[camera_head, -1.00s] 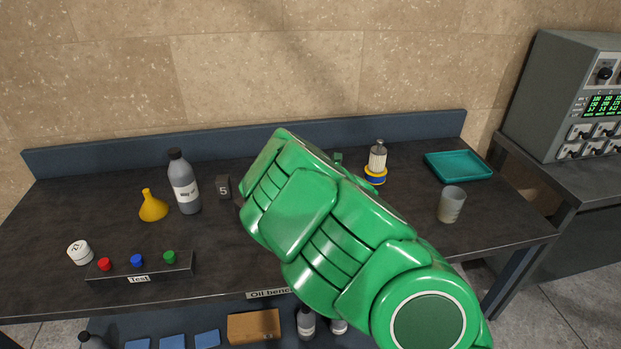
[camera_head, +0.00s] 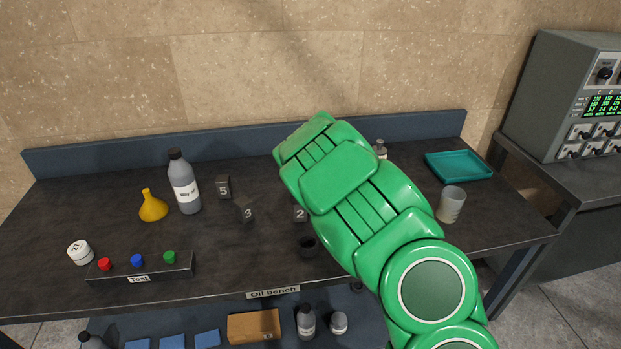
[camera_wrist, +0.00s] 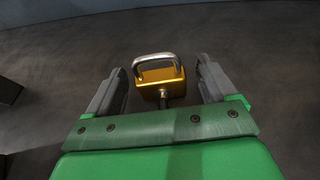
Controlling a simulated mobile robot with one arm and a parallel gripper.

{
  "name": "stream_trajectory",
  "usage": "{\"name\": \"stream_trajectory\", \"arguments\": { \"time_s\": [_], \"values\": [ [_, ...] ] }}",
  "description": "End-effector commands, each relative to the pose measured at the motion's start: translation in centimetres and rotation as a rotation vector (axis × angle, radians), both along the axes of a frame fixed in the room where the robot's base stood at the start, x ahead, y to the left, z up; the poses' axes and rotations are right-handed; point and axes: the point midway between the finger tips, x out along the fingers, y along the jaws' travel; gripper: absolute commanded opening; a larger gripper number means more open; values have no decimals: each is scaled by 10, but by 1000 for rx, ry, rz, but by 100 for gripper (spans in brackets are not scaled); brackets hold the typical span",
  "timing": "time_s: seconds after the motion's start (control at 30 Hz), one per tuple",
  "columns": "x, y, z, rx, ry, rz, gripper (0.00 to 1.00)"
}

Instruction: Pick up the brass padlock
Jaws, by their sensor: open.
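The brass padlock (camera_wrist: 160,76) shows in the wrist view, with a gold body and a silver shackle towards the top of the picture. A small dark piece, perhaps a key, sticks out of its near side. My gripper (camera_wrist: 158,72) is open, with one grey finger to the left of the padlock and one to the right. There is a gap between each finger and the padlock. In the head view the padlock and my fingers are hidden behind my green arm.
The dark bench holds number blocks 5 (camera_head: 223,187), 3 (camera_head: 246,211) and 2 (camera_head: 300,213). A grey bottle (camera_head: 184,185), a yellow funnel (camera_head: 152,207) and a button box (camera_head: 140,268) are on the left. A cup (camera_head: 451,205) and a teal tray (camera_head: 459,166) are on the right.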

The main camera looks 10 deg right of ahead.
Motion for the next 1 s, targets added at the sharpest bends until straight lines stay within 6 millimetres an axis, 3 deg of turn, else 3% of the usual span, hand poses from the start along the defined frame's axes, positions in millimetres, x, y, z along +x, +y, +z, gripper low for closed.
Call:
{"name": "stream_trajectory", "arguments": {
  "time_s": [0.4,0.83,1.0],
  "values": [
    [6,1,-3,-1,1,0,85],
    [6,1,-4,-1,1,0,20],
    [6,1,-3,-1,1,0,20]
  ]
}}
